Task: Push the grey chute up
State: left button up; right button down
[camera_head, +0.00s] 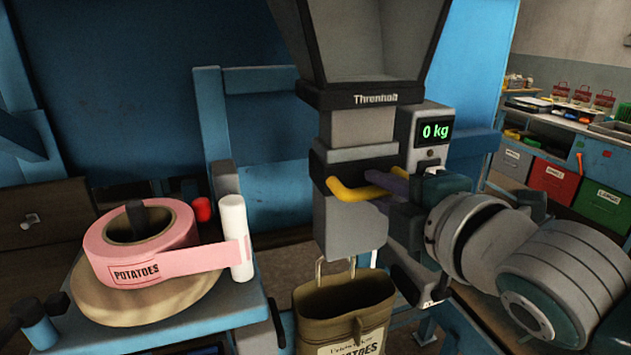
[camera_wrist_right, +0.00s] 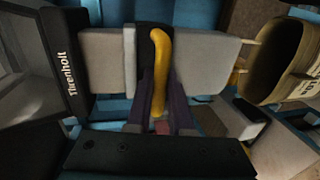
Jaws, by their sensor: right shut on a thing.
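The grey chute (camera_head: 352,230) hangs below the dark hopper marked Threnholt. A bent yellow handle (camera_head: 345,191) crosses its front, and the handle also shows upright in the right wrist view (camera_wrist_right: 159,55). My right gripper (camera_head: 378,188) comes in from the right with its purple fingers closed on the handle; the fingers also show in the right wrist view (camera_wrist_right: 160,112). The chute's lower end is above an open brown sack (camera_head: 345,297) printed POTATOES, which hangs on two metal prongs. My left gripper is out of view.
A display (camera_head: 435,131) beside the chute reads 0 kg. A pink POTATOES label roll (camera_head: 140,250) and a white roller (camera_head: 235,237) stand on a blue stand at left. A bench with coloured bins (camera_head: 553,178) is at the back right.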

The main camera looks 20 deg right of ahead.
notch_tip(320, 180, up, 5)
jog(key=p, duration=0.3)
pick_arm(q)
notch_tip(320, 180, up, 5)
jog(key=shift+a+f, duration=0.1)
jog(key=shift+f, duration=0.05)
pick_arm(e)
jog(key=shift+w, duration=0.1)
jog(key=shift+r, duration=0.1)
jog(key=c, duration=0.8)
grip_release()
jog(key=shift+f, duration=0.2)
